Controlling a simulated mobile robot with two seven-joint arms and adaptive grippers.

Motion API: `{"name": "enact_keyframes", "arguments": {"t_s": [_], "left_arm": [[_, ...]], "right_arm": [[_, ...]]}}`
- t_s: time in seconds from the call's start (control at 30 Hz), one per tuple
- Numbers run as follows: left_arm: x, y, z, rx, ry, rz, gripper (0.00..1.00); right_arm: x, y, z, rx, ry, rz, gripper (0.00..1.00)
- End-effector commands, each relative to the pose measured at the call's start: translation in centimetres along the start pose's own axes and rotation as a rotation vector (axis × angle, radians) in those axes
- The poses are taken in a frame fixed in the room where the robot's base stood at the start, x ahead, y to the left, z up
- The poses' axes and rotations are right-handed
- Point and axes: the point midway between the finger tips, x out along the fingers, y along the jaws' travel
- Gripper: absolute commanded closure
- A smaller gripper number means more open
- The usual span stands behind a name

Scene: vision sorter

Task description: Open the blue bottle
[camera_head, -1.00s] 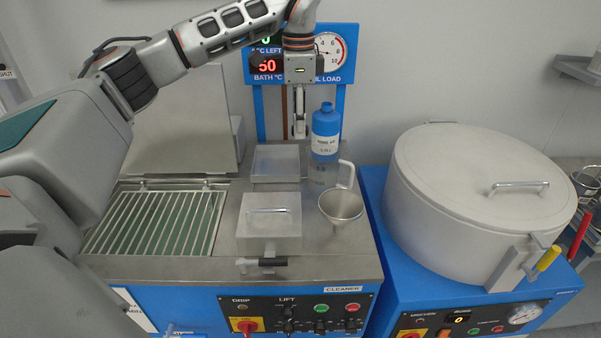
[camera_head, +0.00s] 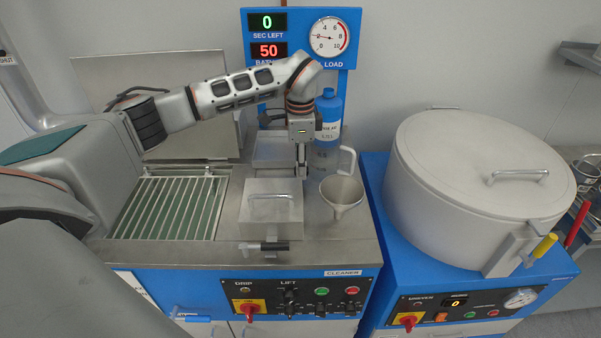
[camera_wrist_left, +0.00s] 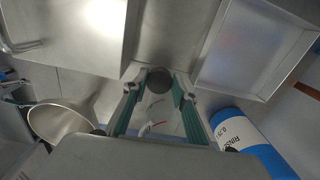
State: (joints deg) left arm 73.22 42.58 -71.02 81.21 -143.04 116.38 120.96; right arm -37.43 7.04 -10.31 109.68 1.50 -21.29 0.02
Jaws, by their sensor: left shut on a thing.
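The blue bottle (camera_head: 328,106) stands upright at the back right of the steel worktop. It has a white label and a blue neck; whether its mouth is capped is not clear. It also shows in the left wrist view (camera_wrist_left: 262,153), at the lower right. My left gripper (camera_head: 303,174) points down just left of the bottle, apart from it. It is shut on a small dark round piece (camera_wrist_left: 158,80), seen between the fingertips in the left wrist view. I cannot tell if this piece is the bottle's cap. My right gripper is not in view.
A metal funnel (camera_head: 341,190) and a clear jug with a pale handle (camera_head: 347,163) stand close right of the gripper. A lidded steel box (camera_head: 271,220) is in front. A barred grate (camera_head: 176,208) lies left, a large round vessel (camera_head: 470,190) right.

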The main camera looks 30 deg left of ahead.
Motion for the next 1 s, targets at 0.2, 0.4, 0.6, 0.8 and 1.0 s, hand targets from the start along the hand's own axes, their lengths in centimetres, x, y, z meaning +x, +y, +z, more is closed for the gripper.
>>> {"name": "enact_keyframes", "arguments": {"t_s": [0.2,0.4,0.6,0.8,1.0], "left_arm": [[3.0,0.1,0.1,0.001,-0.001,0.002,0.99],[3.1,0.0,0.0,0.000,-0.001,0.000,0.99],[3.5,0.1,0.0,0.000,-0.001,0.001,0.99],[3.4,0.1,0.0,0.000,-0.001,0.001,0.56],[3.4,0.1,0.0,0.000,-0.001,0.001,0.56]], "right_arm": [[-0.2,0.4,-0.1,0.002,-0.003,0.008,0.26],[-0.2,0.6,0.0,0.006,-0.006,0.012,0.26],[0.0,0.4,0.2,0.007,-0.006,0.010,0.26],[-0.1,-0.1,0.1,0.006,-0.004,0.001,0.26],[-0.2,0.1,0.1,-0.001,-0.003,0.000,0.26]]}}
